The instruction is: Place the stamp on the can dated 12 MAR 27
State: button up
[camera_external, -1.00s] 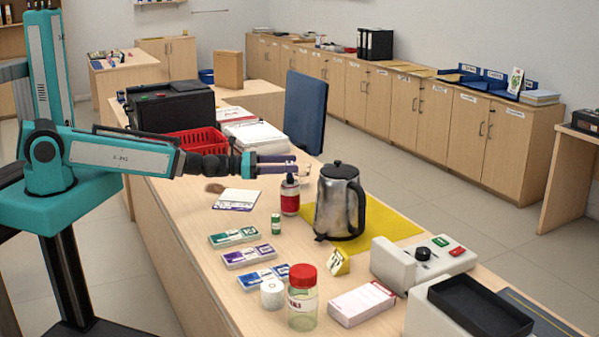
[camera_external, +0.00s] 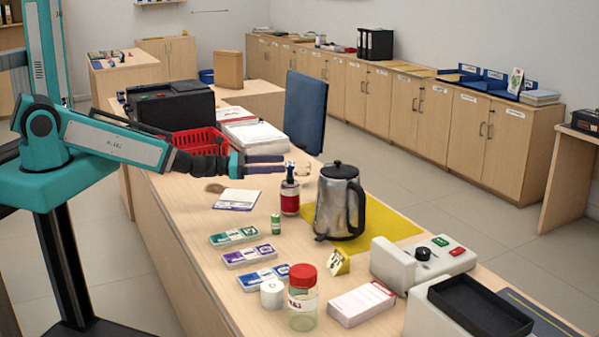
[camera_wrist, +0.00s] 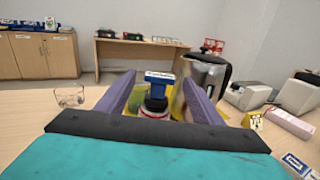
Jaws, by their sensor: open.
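A dark stamp with a blue top (camera_wrist: 159,78) stands upright on a can with a red label (camera_external: 290,203), left of the kettle. In the wrist view the stamp sits between the two purple fingers of my gripper (camera_wrist: 158,92), with a gap on each side. The can's red and white top (camera_wrist: 155,112) shows below the stamp, partly hidden by my gripper body. In the external view my gripper (camera_external: 284,164) is open at stamp height, just left of it. The date on the can is too small to read.
A steel kettle (camera_external: 340,205) stands on a yellow mat (camera_external: 398,228) close right of the can. A small green can (camera_external: 276,224), stamp pads (camera_external: 249,255) and a red-lidded jar (camera_external: 303,305) are nearer the camera. A red basket (camera_external: 190,141) is behind the arm.

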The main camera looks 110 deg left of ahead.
jog(key=shift+p+v, duration=1.65)
jog(key=shift+p, duration=0.45)
